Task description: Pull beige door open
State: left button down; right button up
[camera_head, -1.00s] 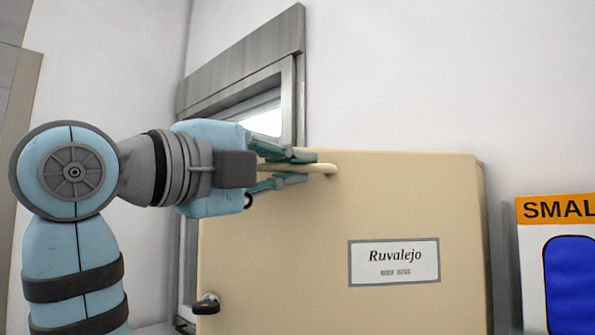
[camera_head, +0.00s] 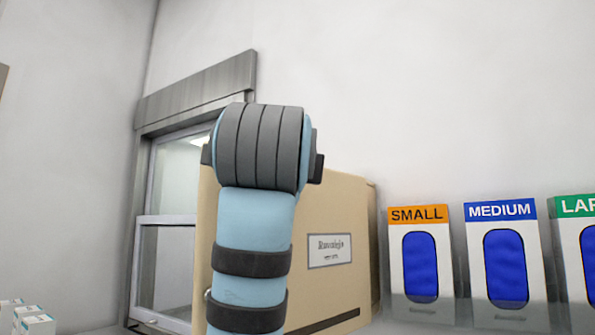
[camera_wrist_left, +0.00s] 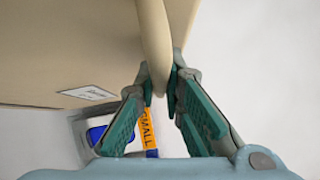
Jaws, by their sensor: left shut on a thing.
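The beige door (camera_head: 345,205) with a white "Ruvalejo" label (camera_head: 330,250) stands right of the window, partly behind my left arm. In the left wrist view the beige door (camera_wrist_left: 65,45) fills the upper left, and its beige bar handle (camera_wrist_left: 152,40) runs down between the fingers. My left gripper (camera_wrist_left: 160,82) is shut on this handle near the fingertips. In the head view my left arm hides the gripper and the handle. I cannot tell how far the door stands from its frame. My right gripper is in neither view.
Dispenser boxes marked SMALL (camera_head: 420,262), MEDIUM (camera_head: 503,262) and a green-topped one (camera_head: 577,262) stand against the wall at right. A grey-framed window (camera_head: 170,215) is behind at left. Small white boxes (camera_head: 35,323) sit at lower left.

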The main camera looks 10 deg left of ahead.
pick_arm(q)
jog(key=shift+a, duration=0.1)
jog(key=c, duration=1.7)
grip_release()
jog(key=shift+a, duration=0.1)
jog(key=shift+w+a, duration=0.1)
jog(key=shift+a, duration=0.1)
jog(key=shift+d, duration=0.25)
